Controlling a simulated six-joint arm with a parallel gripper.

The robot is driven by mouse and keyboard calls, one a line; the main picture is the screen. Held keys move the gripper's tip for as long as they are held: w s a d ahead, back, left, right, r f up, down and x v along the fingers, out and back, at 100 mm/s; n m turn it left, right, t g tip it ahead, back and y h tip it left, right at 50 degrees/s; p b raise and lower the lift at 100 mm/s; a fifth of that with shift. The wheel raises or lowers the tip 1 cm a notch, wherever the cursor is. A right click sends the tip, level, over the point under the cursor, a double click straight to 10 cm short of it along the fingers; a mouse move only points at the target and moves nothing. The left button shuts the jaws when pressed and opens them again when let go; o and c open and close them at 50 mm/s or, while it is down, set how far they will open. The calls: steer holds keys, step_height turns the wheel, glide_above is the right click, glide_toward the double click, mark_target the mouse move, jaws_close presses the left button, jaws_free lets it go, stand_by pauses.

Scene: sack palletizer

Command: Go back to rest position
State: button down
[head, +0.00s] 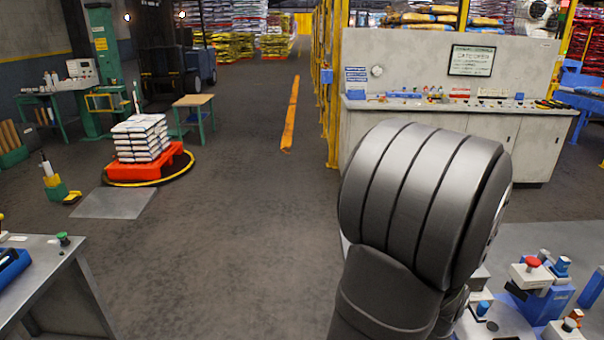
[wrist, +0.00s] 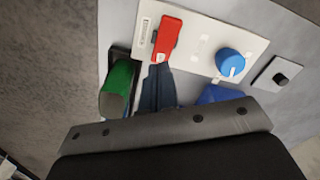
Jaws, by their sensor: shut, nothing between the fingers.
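My gripper (wrist: 157,86) shows in the wrist view as dark, narrow fingers reaching past the grey edge of my wrist. The fingers are together with nothing between them. Their tips overlap the lower end of a red handle (wrist: 167,38) on a white plate; I cannot tell whether they touch it. A blue knob (wrist: 230,63) sits to the right on the same plate. A green rounded part (wrist: 118,87) is just left of the fingers. In the head view my large grey arm link fills the centre right, and my gripper does not show there.
A bench with a red button (head: 533,262) and blue parts lies at the lower right. A grey control console (head: 450,135) stands behind my arm. Stacked white sacks (head: 140,138) sit on a red base at left. The middle floor is clear.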

step_height(320, 180, up, 5)
step_height(320, 180, down, 8)
steer(key=shift+r, duration=0.15)
steer(key=a+r+m+h, duration=0.1)
steer(key=a+r+m, duration=0.25)
steer(key=r, duration=1.25)
steer(key=a+r+m+h, duration=0.15)
steer(key=a+r, duration=0.35)
steer(key=r, duration=1)
step_height(320, 180, down, 10)
steer(key=d+m, duration=0.1)
steer(key=shift+d+r, duration=0.2)
steer(key=shift+d, duration=0.1)
steer(key=shift+s, duration=0.1)
